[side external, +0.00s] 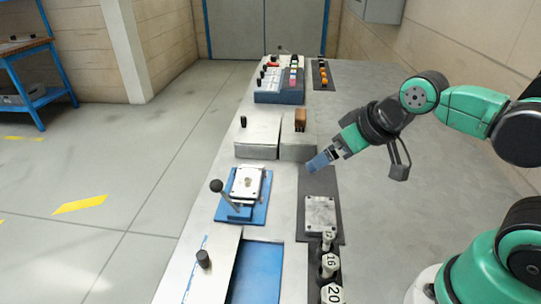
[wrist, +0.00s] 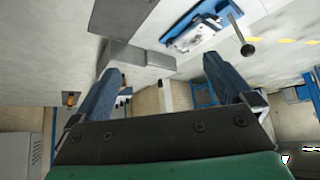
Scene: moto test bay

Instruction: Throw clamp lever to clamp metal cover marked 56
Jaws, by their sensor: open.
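The clamp fixture has a blue base (side external: 259,214) on the left side of the bench. A pale metal cover (side external: 248,182) lies on it; no number is readable. The clamp lever (side external: 216,186) has a dark ball knob and stands up at the fixture's left. In the wrist view the fixture's cover (wrist: 192,36) and the lever knob (wrist: 247,50) show at upper right. My gripper (side external: 318,163) is open and empty, above the dark strip, to the right of and apart from the fixture. Its two blue fingers (wrist: 162,66) are spread wide.
Another metal plate (side external: 320,214) lies on the dark strip, with numbered cylinders (side external: 331,264) in front. Grey blocks (side external: 257,139) with a dark knob and a brown piece stand behind the fixture. A blue recess (side external: 258,275) and a black knob (side external: 203,259) are nearer.

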